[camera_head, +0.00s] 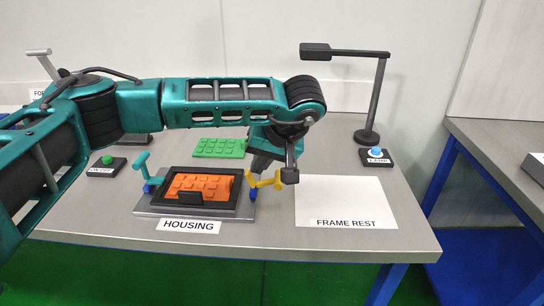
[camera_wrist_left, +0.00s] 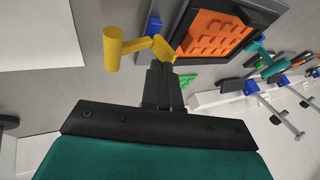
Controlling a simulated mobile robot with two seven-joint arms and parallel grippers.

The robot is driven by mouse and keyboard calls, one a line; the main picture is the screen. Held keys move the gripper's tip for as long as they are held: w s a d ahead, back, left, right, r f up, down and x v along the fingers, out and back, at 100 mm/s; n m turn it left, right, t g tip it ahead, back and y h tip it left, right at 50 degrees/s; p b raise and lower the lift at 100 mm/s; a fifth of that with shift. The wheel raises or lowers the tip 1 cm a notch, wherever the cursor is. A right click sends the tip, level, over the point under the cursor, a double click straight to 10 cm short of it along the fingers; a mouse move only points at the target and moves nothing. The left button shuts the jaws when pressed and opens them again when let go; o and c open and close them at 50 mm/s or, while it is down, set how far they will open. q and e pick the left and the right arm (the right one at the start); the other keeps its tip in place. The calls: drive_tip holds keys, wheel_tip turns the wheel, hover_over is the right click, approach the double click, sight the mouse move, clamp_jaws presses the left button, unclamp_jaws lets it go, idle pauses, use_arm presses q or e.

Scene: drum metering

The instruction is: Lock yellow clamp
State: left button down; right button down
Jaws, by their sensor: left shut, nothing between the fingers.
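The yellow clamp (camera_head: 264,181) sits on a blue base at the right edge of the housing (camera_head: 245,212). In the left wrist view the yellow clamp (camera_wrist_left: 113,46) shows an upright round handle and an arm reaching toward the black frame (camera_wrist_left: 188,20). My left gripper (camera_head: 258,168) is shut and empty, right by the yellow clamp. In the wrist view its fingertips (camera_wrist_left: 160,68) are close to the clamp's arm; I cannot tell whether they touch. An orange plate (camera_head: 200,187) lies inside the black frame on the housing. My right gripper is not in view.
A teal clamp (camera_head: 142,166) stands at the housing's left edge. A green plate (camera_head: 219,148) lies behind the housing. The white frame rest (camera_head: 345,200) to the right is empty. A blue button (camera_head: 376,153) and a lamp (camera_head: 367,135) stand at the back right.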

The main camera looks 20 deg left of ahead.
use_arm(q)
drive_tip(key=shift+a, duration=0.15)
idle(0.3)
drive_tip(key=shift+s+a+h, duration=0.1)
drive_tip(key=shift+a+h, duration=0.05)
drive_tip(key=shift+h, duration=0.45)
drive_tip(key=shift+a+n+t+h+b, duration=0.3)
drive_tip(key=shift+t+h+b, duration=0.15)
drive_tip(key=shift+h, duration=0.35)
